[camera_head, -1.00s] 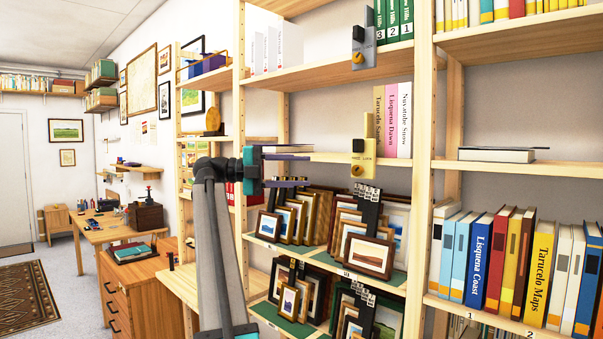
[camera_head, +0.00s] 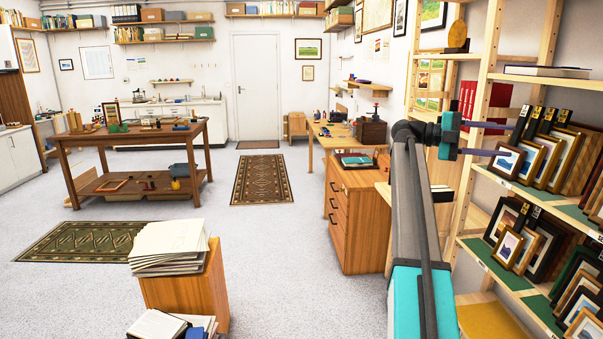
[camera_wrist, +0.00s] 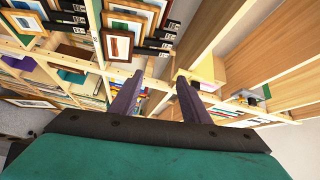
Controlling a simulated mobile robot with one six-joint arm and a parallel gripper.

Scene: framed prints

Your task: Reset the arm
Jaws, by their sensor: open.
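My gripper (camera_head: 484,139) is at the end of my raised arm, at the right of the head view, in front of the shelving unit (camera_head: 481,88). In the wrist view my gripper (camera_wrist: 158,82) shows two purple fingers spread apart with nothing between them. Framed prints (camera_head: 508,160) stand on the shelf behind and to the right of the gripper. In the wrist view a framed print (camera_wrist: 117,44) shows above the left finger. I cannot tell how far the fingers are from the shelf.
A wooden drawer cabinet (camera_head: 354,215) stands left of my arm. A paper stack (camera_head: 170,245) sits on a wooden stand in front. A workbench (camera_head: 140,139) stands at the back left. Open grey floor (camera_head: 262,235) and patterned rugs (camera_head: 262,180) lie between them.

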